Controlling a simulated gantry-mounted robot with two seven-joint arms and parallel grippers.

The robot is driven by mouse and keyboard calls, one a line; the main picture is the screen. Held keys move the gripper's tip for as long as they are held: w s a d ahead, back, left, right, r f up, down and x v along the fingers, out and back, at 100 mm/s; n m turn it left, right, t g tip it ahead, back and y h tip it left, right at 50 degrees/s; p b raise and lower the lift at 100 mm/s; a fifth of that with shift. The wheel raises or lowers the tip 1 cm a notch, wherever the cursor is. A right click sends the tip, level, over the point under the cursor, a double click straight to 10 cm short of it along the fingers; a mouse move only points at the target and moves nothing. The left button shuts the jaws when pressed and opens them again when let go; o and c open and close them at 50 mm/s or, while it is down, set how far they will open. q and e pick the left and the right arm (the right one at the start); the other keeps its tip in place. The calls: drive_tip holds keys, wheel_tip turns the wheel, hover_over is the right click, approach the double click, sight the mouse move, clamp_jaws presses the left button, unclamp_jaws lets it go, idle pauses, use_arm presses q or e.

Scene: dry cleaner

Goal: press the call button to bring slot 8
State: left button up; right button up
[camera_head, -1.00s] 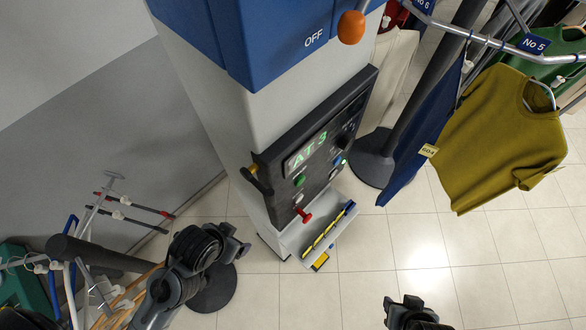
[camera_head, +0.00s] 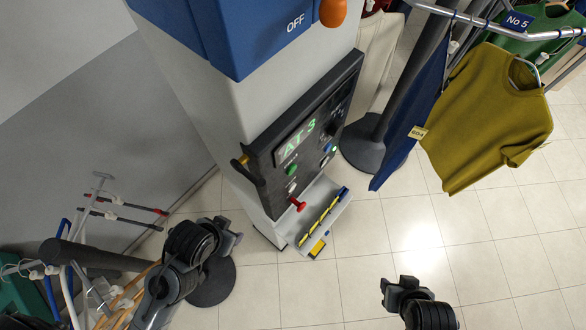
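The control panel (camera_head: 268,150) is a dark plate on the pale column, with a green display (camera_head: 297,141) reading "AT 3". Below the display are a green button (camera_head: 291,170), a blue button (camera_head: 329,148), a red-headed control (camera_head: 298,204) and other small controls too small to read. I cannot tell which one is the call button. My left gripper (camera_head: 236,236) is left of the column's foot, apart from the panel. My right gripper (camera_head: 384,290) is low in front, over the floor and away from the panel. The finger gaps of both are unclear.
A tray (camera_head: 338,207) with a yellow-and-black strip juts out under the panel. An olive shirt (camera_head: 490,115) tagged 604 hangs from the rail (camera_head: 480,20) at the right. A dark post base (camera_head: 362,148) stands behind the panel. A clothes rack (camera_head: 75,235) is at the left.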

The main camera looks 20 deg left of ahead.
use_arm(q)
drive_tip(key=shift+a, duration=0.15)
clamp_jaws()
idle(0.7)
idle(0.5)
